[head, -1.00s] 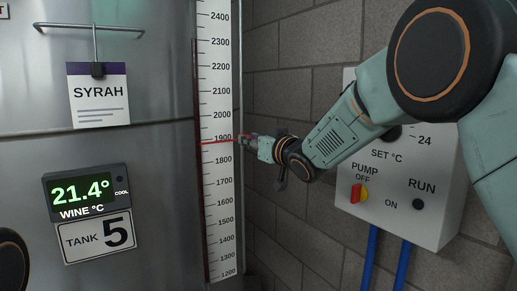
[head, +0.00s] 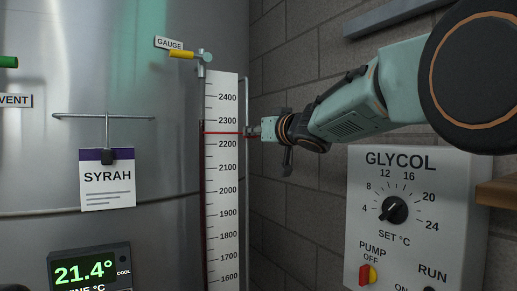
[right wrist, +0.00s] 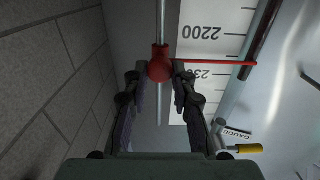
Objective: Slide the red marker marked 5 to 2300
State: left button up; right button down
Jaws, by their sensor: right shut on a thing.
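The red marker (head: 225,133) is a thin red pointer lying across the white gauge scale (head: 222,185) on the tank. It crosses between the 2200 and 2300 labels. In the right wrist view the scale appears upside down, and the marker's red knob (right wrist: 160,63) sits on a thin vertical rod, its pointer lying between 2200 and 2300, nearer 2300. My right gripper (head: 257,131) is at the scale's right edge. In the right wrist view its fingers (right wrist: 157,72) are shut on the knob from both sides. My left gripper is not in view.
A GAUGE tag and yellow-handled valve (head: 182,54) stand above the scale. A SYRAH card (head: 107,180) and a 21.4° display (head: 90,270) are on the tank. A GLYCOL control box (head: 410,225) hangs on the brick wall, right, below my arm.

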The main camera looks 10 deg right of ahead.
jog(key=shift+r, duration=1.6)
jog(key=c, duration=1.5)
grip_release()
jog(key=o, duration=0.4)
jog(key=shift+w+a+f, duration=0.1)
jog(key=shift+w, duration=0.1)
jog(key=shift+s, duration=0.1)
send_near(247, 120)
jog(key=v, duration=0.2)
jog(key=shift+s, duration=0.2)
